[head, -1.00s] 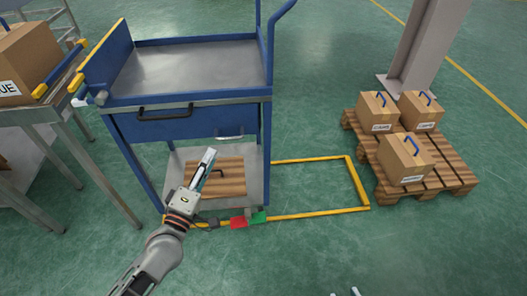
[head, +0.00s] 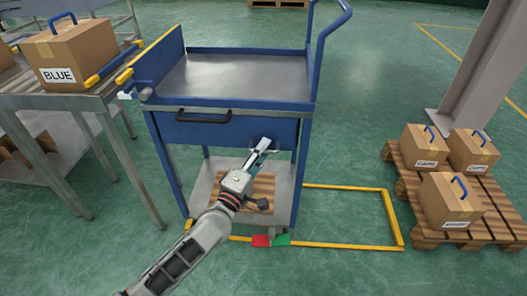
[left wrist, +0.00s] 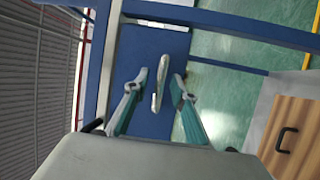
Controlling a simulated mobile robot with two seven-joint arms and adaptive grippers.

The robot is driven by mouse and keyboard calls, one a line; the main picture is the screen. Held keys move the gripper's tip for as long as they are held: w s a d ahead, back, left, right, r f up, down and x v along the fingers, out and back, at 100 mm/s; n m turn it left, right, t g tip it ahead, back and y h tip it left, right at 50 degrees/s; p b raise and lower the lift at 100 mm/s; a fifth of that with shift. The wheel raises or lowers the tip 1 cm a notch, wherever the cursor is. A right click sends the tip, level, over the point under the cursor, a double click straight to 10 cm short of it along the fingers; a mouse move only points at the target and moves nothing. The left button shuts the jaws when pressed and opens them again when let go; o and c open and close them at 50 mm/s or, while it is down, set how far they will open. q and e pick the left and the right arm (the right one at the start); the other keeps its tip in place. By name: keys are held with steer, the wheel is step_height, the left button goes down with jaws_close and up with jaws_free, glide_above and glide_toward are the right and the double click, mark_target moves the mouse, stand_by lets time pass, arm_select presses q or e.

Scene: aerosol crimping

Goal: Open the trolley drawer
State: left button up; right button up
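The blue trolley (head: 310,100) stands in front of me. Its blue drawer front (head: 185,132) lies under the top tray and looks closed. A black handle (head: 203,117) is at the upper left of the front. A silver handle (left wrist: 157,90) shows on the blue panel in the left wrist view. In the head view my gripper mostly hides it. My left gripper (head: 264,146) is at the right part of the drawer front. In the left wrist view its two fingers (left wrist: 160,84) are apart, one on each side of the silver handle. My right gripper is out of view.
A wooden board (head: 262,187) lies on the trolley's lower shelf. A metal table (head: 60,101) with a box labelled BLUE (head: 88,52) stands at left. A pallet (head: 415,190) with three boxes is at right.

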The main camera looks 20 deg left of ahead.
arm_select(q)
steer(key=shift+c, duration=0.3)
jaws_close()
